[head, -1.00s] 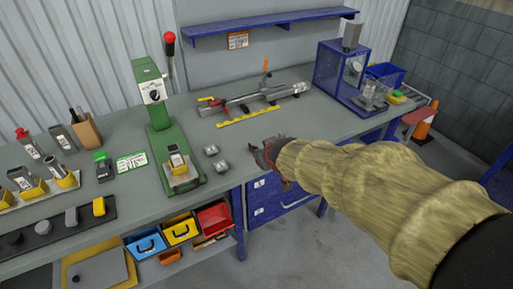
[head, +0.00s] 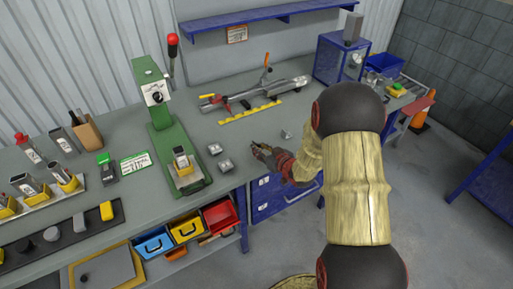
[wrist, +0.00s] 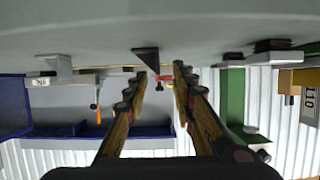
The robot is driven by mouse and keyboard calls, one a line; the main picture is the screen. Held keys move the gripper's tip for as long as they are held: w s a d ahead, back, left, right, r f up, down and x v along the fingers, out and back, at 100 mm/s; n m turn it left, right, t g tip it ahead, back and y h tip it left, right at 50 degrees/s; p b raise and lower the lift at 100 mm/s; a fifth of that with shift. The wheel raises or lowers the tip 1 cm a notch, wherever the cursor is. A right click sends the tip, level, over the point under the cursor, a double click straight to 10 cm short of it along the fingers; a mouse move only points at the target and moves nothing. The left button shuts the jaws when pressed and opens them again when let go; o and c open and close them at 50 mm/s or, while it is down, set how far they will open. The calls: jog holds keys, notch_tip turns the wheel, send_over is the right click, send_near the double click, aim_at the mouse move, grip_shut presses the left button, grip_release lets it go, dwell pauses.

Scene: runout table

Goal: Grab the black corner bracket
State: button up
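A small dark wedge-shaped piece, seemingly the black corner bracket (wrist: 147,59), rests on the grey table, which shows upside down in the wrist view. In the head view it seems to be the small greyish piece (head: 286,134) near the table's front edge, just right of my gripper (head: 262,150). In the wrist view my gripper (wrist: 160,72) is open, with two separated fingers and nothing between them. The bracket lies beyond the fingertips, slightly left of the middle of the gap, apart from both fingers.
Two small grey blocks (head: 225,165) lie left of my gripper, beside the green press (head: 168,150). A yellow ruler (head: 250,111) and a clamp fixture (head: 262,92) are behind. A blue-framed enclosure (head: 340,60) stands at the back right.

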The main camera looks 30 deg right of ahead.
aim_at(258, 144)
jog(key=b+x, duration=0.1)
jog(key=x, duration=0.3)
jog(key=shift+w+d+f, duration=0.1)
jog(key=shift+w+f, duration=0.05)
jog(key=shift+w, duration=0.2)
jog(key=shift+c, duration=0.5)
grip_shut()
